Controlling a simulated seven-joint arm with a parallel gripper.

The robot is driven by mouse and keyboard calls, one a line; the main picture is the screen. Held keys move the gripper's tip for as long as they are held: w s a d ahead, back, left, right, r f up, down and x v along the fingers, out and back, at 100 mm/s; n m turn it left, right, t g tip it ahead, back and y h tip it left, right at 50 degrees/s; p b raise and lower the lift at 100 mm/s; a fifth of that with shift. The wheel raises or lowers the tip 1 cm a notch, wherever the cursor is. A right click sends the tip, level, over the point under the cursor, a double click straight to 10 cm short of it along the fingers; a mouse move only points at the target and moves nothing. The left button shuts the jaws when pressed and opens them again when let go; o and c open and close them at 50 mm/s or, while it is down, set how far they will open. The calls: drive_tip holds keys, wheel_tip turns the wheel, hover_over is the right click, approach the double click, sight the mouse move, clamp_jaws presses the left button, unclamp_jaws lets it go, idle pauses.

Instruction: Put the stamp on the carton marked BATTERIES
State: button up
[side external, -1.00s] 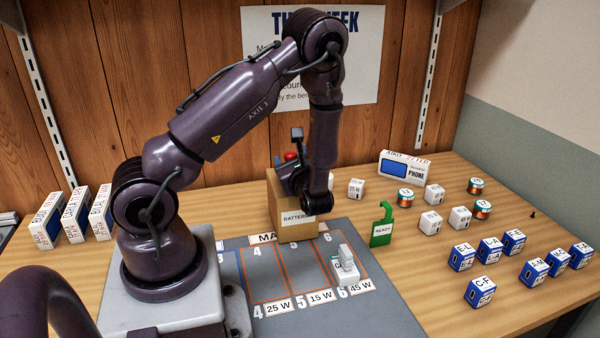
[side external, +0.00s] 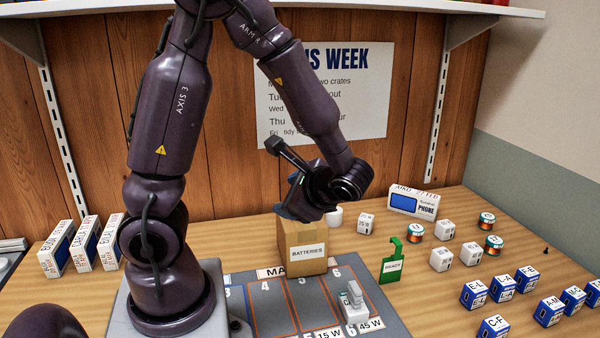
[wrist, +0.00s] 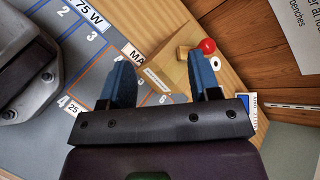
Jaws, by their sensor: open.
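The cardboard carton marked BATTERIES (side external: 307,268) stands at the back of the grey mat. In the wrist view its label (wrist: 157,79) shows between my fingers. The stamp appears to be the piece with a red round knob (wrist: 208,46) and small tan base; it looks upright and seems to be on the carton's top, beside the right finger. In the side view my gripper hides it. My gripper (wrist: 157,60) is tilted over the carton, open, with nothing held between its fingers. I cannot tell whether a fingertip touches the carton.
A white charger-like piece (side external: 354,298) stands on the mat's right side. A green READY stand (side external: 391,265) is right of the carton. White cubes, coils and blue boxes fill the right of the table.

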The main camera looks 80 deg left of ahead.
drive_tip(key=s+d+r+n+t+h, duration=0.2)
drive_tip(key=d+r+n+t+h, duration=0.3)
drive_tip(key=d+r+t+h, duration=0.5)
drive_tip(key=d+r, duration=0.1)
drive_tip(key=d, duration=0.2)
drive_tip(key=shift+h, duration=0.4)
